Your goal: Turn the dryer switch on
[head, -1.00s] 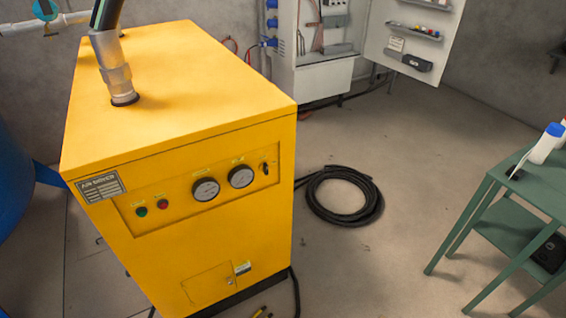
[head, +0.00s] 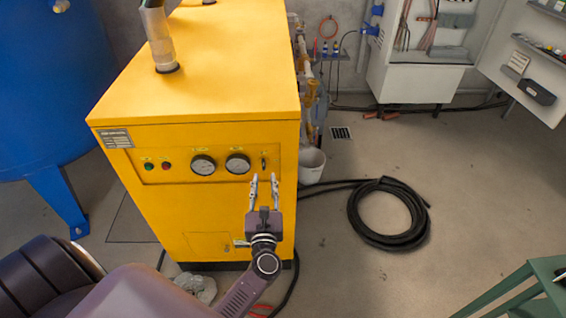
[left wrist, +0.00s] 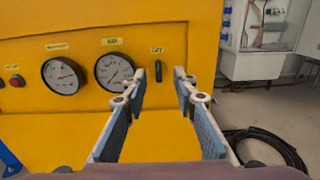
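The yellow dryer (head: 200,220) stands in the middle of the head view, with a control panel on its upper front. The small dark dryer switch (head: 264,163) is at the right end of this panel, right of two round gauges. It also shows in the left wrist view as a small upright dark lever (left wrist: 158,71) under a small label. My left gripper (head: 264,181) is open and empty, its fingers pointing at the panel just below the switch.
Green (head: 148,166) and red (head: 167,166) buttons sit at the panel's left end. A blue tank (head: 50,90) stands left of the dryer. A coiled black hose (head: 420,225) lies on the floor to the right. A green table (head: 545,285) is at lower right.

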